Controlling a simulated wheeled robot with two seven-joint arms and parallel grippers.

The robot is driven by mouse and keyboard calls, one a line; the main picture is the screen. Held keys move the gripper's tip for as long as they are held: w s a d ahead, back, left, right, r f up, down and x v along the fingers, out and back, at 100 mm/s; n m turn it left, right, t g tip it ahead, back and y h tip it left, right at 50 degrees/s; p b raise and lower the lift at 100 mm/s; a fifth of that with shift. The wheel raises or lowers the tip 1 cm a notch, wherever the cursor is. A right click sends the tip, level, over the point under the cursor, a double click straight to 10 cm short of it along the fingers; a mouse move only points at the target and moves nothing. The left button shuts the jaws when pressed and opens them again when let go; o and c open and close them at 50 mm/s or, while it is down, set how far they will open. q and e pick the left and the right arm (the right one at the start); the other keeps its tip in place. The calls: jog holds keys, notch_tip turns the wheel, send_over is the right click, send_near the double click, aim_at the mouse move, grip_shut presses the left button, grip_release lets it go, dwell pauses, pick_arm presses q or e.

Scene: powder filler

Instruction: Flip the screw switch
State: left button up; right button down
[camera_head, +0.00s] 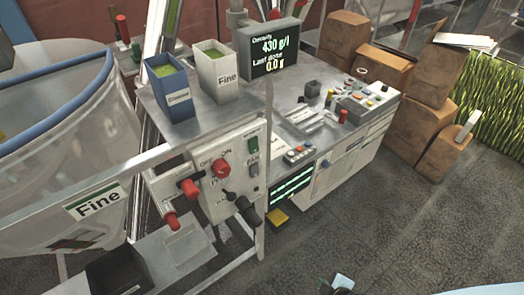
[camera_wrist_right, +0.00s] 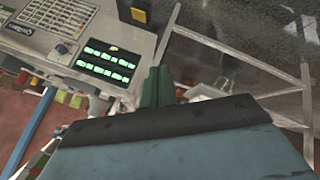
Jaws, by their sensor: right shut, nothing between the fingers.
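A white control panel (camera_head: 222,170) faces the front under the metal shelf. Its right side carries a green rocker switch (camera_head: 253,145) above a grey switch (camera_head: 253,168) labelled FAN; the green one's label is too small to read, so I cannot tell for sure that it is the screw switch. A red rotary knob (camera_head: 221,168) sits by OFF and ON. My right gripper shows in the wrist view with dark green fingers (camera_wrist_right: 156,88) together and empty. In the head view only a pale bit of it (camera_head: 342,283) shows at the bottom edge, well away from the panel.
A blue bin (camera_head: 168,94) and a white Fine bin (camera_head: 216,75) stand on the shelf. A density display (camera_head: 268,50) hangs behind. A workbench (camera_head: 345,160) with buttons stands to the right. The grey floor (camera_head: 400,235) at front right is clear.

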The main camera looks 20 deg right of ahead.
aim_at(255, 151)
jog(key=w+a+r+n+t+y+p, duration=0.1)
jog(key=w+r+n, duration=0.3)
jog(key=r, duration=0.7)
jog(key=w+a+r+n+t+y+p, duration=0.1)
jog(key=w+a+r+n+t+y, duration=0.1)
jog(key=r, duration=1)
jog(key=w+a+r+n+t+y+p, duration=0.1)
jog(key=w+a+r+n+t+y, duration=0.1)
jog(key=w+r+n+t, duration=0.3)
jog(key=w+a+r+n, duration=0.1)
jog(key=w+r, duration=0.2)
jog(key=r, duration=0.4)
jog(key=shift+w+a, duration=0.25)
jog(key=shift+a, duration=0.15)
jog(key=shift+w, duration=0.15)
jog(key=x, duration=1.3)
jog(key=shift+w+a+p, duration=0.15)
jog(key=shift+w+p, duration=0.15)
jog(key=shift+w, duration=0.1)
